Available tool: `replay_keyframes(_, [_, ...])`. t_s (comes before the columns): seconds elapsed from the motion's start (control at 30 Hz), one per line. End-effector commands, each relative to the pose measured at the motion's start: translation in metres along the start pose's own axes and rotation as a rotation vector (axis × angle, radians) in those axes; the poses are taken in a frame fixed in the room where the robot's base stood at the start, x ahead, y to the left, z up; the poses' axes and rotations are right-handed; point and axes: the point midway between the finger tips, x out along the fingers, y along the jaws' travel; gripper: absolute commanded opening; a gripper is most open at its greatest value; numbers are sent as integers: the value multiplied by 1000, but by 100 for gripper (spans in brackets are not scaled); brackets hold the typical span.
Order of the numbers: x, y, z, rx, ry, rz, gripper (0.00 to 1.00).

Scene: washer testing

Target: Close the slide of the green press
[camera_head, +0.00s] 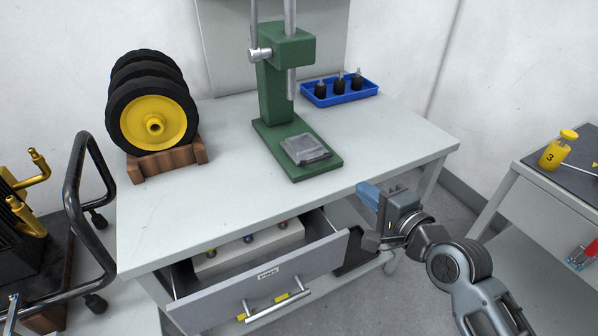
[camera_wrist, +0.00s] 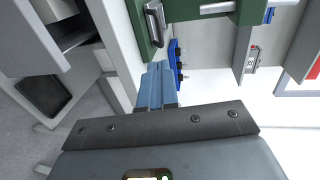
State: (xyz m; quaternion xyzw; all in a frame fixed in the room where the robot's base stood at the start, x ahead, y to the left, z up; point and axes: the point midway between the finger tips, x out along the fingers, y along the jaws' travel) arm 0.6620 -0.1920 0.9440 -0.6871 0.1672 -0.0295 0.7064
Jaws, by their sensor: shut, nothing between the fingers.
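The green press (camera_head: 275,100) stands on the grey workbench, with its green head around a silver vertical ram (camera_head: 291,80) and a silver knob on the left side. A grey metal slide plate (camera_head: 305,149) lies on the front part of its flat base, forward of the column. In the wrist view the press base (camera_wrist: 140,32) and the plate (camera_wrist: 154,24) show at the top, beyond the fingers. My gripper (camera_head: 366,192) is shut and empty, just off the bench's front edge, right of and apart from the press. Its blue fingers also show in the wrist view (camera_wrist: 154,82).
An open drawer (camera_head: 260,285) juts out below the bench top. A blue tray (camera_head: 340,92) with several black-bodied parts stands behind the press to the right. Yellow-hubbed wheels (camera_head: 154,118) stand on a wooden rack at left. The bench's right front top is clear.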

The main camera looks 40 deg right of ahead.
Motion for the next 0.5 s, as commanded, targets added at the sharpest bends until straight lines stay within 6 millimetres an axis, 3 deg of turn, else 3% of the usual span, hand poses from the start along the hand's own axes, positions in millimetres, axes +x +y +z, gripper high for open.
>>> replay_keyframes(0.17, [16,-2,-1,1,1,-1,0])
replay_keyframes(0.5, [81,-2,1,1,-1,-1,0])
